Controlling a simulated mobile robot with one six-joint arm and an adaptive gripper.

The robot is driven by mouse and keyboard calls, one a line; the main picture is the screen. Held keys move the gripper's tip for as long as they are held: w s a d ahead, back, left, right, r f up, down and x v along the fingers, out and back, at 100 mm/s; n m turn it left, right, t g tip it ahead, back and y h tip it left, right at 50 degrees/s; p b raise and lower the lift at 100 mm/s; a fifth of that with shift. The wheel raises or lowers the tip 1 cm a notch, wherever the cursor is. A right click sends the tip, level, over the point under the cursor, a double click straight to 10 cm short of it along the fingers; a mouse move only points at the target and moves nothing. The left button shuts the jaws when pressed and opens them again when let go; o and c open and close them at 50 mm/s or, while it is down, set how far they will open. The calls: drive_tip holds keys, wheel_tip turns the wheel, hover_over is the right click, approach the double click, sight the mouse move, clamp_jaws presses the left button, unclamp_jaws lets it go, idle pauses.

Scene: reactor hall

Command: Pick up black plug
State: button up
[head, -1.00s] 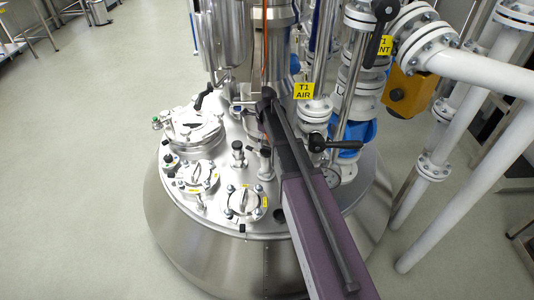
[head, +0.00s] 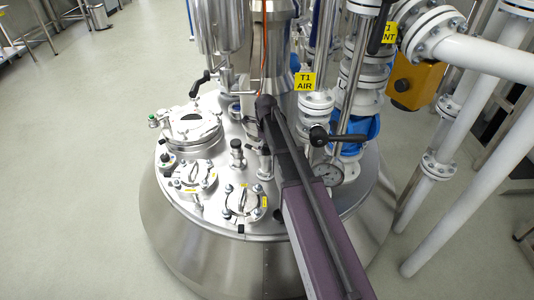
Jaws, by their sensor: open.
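A small fitting with a black top (head: 237,148) stands upright on the shiny round vessel lid (head: 222,172), left of my arm. It may be the black plug; other small dark parts on the lid make this uncertain. My arm reaches up from the bottom right across the lid. My gripper (head: 265,104) is at its dark far end, above and beyond this fitting in the picture, and apart from it. Its fingers are small and not clearly visible, and I see nothing held. Another upright fitting (head: 265,162) stands close beside my arm, partly covered by it.
A round hatch (head: 192,127) and two clamped ports (head: 245,201) (head: 194,175) are on the lid. A black-handled valve (head: 334,138), a gauge (head: 328,174) and white pipes (head: 462,130) crowd the right. Open floor (head: 80,180) lies left.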

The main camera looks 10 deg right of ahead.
idle(0.5)
drive_tip(key=c, duration=1.1)
